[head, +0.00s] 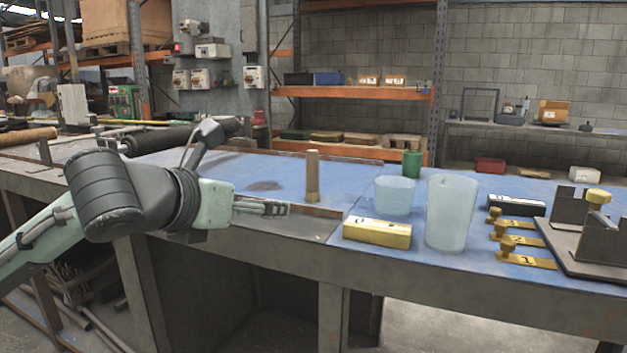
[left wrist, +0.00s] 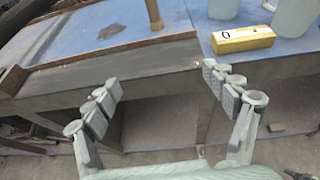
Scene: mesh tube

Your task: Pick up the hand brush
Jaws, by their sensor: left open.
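The hand brush appears to be the upright wooden piece (head: 312,175) with a brown handle and a paler lower end, standing on the blue bench top (head: 270,170). Its lower part also shows at the top of the left wrist view (left wrist: 154,14). My left gripper (head: 276,209) is at the bench's front edge, in front of the brush and a little to its left, apart from it. In the left wrist view the two fingers (left wrist: 160,82) are spread wide with nothing between them. My right gripper is not in view.
A brass block (head: 377,232) marked 0, a translucent bowl (head: 396,195) and a tall translucent cup (head: 451,212) stand right of the brush. A green cup (head: 412,164) is behind. Numbered brass tags (head: 525,258) and a metal fixture (head: 585,235) lie further right. A low rim edges the bench.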

